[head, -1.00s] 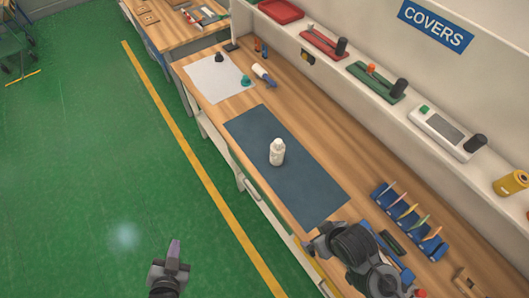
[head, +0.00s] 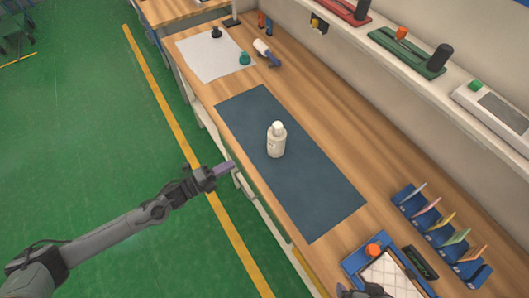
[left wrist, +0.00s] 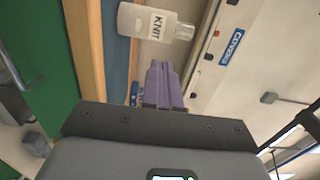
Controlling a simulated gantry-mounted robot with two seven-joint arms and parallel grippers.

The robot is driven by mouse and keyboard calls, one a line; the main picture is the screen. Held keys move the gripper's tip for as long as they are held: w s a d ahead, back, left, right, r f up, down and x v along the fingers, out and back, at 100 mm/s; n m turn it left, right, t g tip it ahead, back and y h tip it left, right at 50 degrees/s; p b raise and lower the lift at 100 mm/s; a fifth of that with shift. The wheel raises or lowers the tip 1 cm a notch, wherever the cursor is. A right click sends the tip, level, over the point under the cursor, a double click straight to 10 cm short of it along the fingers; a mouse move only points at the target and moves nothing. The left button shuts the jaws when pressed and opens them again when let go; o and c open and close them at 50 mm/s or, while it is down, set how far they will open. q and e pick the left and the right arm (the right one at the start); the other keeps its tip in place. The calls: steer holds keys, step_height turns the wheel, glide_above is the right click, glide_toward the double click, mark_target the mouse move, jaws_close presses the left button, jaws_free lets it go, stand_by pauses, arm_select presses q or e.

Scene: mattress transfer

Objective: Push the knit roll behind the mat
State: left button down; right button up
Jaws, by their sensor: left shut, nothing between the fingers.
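A white bottle-shaped item (head: 276,140) with a white cap stands upright on the dark blue mat (head: 305,190). In the left wrist view the same item (left wrist: 143,21) carries the label KNIT. It is the only thing I see marked knit. My left gripper (head: 226,168) has purple fingers, is shut and empty, and is off the bench's front edge, to the left of the mat and apart from the bottle. Its shut fingers (left wrist: 164,86) point toward the bench in the left wrist view.
A bare wooden strip (head: 330,130) runs between the mat and the wall shelf. A white sheet (head: 212,65) with small bottles and a blue-handled roller (head: 265,51) lie at the far end. A blue rack (head: 440,235) and a blue tray (head: 360,265) are near right.

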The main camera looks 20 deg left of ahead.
mark_target(269, 141)
arm_select(q)
steer(key=x, duration=1.4)
steer(key=shift+w+r, duration=0.3)
steer(key=shift+w, duration=0.1)
